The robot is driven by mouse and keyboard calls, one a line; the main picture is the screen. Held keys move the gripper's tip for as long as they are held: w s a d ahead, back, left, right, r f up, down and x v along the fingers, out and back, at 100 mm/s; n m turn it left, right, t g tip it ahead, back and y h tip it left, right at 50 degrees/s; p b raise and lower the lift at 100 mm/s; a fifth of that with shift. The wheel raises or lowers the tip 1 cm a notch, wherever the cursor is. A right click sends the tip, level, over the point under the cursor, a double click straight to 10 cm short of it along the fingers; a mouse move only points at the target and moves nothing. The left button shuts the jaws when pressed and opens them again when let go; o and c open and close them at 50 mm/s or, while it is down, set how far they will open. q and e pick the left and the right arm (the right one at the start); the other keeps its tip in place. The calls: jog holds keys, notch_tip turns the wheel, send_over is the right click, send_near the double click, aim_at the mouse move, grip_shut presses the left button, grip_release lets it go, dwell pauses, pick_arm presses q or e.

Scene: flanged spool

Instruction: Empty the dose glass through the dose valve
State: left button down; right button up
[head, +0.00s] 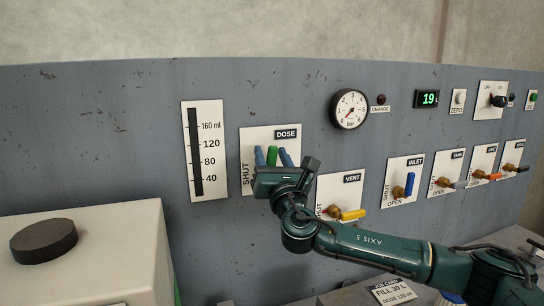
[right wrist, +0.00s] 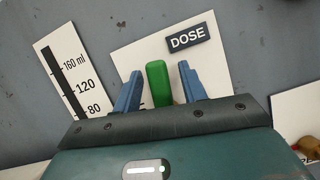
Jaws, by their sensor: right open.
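The dose glass (head: 195,150) is a tall dark strip on a white plate marked 40 to 160 ml; I cannot make out a liquid level in it. It also shows at the left of the right wrist view (right wrist: 62,82). To its right is the DOSE plate with the green dose valve handle (head: 272,154), which points up; its lower part is hidden by my gripper. My right gripper (head: 273,158) is open, with its blue fingers on either side of the handle. In the right wrist view the green handle (right wrist: 158,82) stands between the fingers with gaps visible. My left gripper is out of view.
Right of DOSE is the VENT valve with a yellow handle (head: 350,214), close to my right arm. Further right are the INLET valve's blue handle (head: 409,185) and several smaller valves. A round gauge (head: 349,109) sits above. A white box (head: 95,250) stands lower left.

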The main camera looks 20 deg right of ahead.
jog(key=shift+c, duration=0.4)
grip_shut()
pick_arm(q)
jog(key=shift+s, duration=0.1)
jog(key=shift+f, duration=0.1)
